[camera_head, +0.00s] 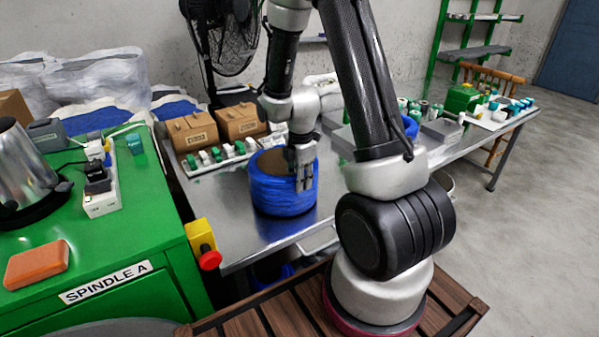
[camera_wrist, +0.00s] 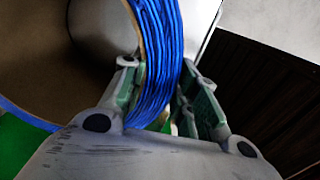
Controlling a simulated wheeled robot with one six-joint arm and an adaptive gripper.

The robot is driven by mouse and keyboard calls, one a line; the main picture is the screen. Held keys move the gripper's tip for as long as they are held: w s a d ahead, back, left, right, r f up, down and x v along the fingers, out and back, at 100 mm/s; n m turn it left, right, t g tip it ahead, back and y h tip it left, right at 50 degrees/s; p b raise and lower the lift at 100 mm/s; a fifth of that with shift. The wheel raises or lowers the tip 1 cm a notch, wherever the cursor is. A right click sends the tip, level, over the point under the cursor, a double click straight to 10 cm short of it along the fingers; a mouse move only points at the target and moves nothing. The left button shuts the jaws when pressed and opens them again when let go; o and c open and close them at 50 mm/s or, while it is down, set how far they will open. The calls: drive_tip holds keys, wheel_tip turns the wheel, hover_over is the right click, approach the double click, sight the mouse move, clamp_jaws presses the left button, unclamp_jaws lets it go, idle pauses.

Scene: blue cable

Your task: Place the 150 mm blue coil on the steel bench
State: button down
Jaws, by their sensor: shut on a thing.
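The blue coil (camera_head: 282,196) is a thick ring of blue cable with a brown inner face, at the near part of the steel bench (camera_head: 240,248). My gripper (camera_head: 303,180) reaches down to its right side and is shut on the coil's wall. In the wrist view the blue windings (camera_wrist: 160,60) pass between the two fingers of my gripper (camera_wrist: 165,95), one inside the ring and one outside. The coil looks level. I cannot tell whether its underside touches the bench or hangs just above it.
Cardboard boxes (camera_head: 190,132) and a rack of green and white spools (camera_head: 222,155) stand behind the coil. Another blue coil (camera_head: 410,127) is partly hidden by my arm. Bare bench lies in front.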

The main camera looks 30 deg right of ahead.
drive_tip(key=shift+w+f, duration=0.1)
drive_tip(key=c, duration=1.1)
unclamp_jaws()
wheel_tip(320, 180, up, 12)
drive_tip(key=s+a+r+m+t, duration=0.1)
drive_tip(key=s+r+m+t, duration=0.3)
drive_tip(key=s+r+m, duration=1.2)
drive_tip(key=shift+s+a+r+m, duration=0.35)
drive_tip(key=shift+s+m, duration=0.85)
drive_tip(key=shift+s, duration=0.9)
